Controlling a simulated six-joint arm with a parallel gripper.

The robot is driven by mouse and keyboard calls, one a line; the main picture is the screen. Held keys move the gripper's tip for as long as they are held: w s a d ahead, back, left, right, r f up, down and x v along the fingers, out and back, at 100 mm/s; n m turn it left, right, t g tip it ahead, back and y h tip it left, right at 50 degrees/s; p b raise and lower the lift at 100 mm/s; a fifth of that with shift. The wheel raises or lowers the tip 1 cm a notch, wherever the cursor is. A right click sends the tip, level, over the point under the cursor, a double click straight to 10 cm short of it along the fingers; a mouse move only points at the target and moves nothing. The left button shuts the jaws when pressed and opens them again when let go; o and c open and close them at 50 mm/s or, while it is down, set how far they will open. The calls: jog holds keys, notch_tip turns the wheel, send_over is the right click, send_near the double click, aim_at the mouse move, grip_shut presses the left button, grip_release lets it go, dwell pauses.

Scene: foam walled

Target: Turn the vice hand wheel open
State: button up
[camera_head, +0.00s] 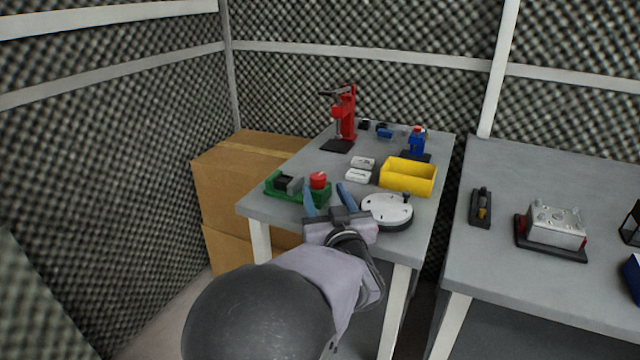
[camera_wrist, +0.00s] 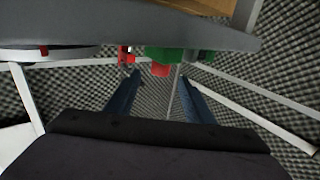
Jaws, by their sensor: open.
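The green vice (camera_head: 283,195) with dark grey jaws stands at the near left corner of the left table. Its red hand wheel (camera_head: 318,180) is on its right end. My gripper (camera_head: 326,190) is open, with its two blue fingers apart and pointing toward the wheel. In the wrist view the picture is upside down, and the red wheel (camera_wrist: 160,70) shows between the fingertips of my gripper (camera_wrist: 159,77), with the green vice (camera_wrist: 175,54) beyond it. Nothing is visibly held. I cannot tell whether the fingers touch the wheel.
A round white-topped fixture (camera_head: 387,208) stands close to the right of my gripper. A yellow bin (camera_head: 408,178), white blocks (camera_head: 358,175), a red press (camera_head: 346,112) and a blue device (camera_head: 417,143) stand farther back. Cardboard boxes (camera_head: 215,180) stand left of the table.

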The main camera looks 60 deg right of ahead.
aim_at(320, 182)
jog(key=shift+x, duration=2.75)
jog(key=c, duration=1)
jog(key=shift+c, duration=0.2)
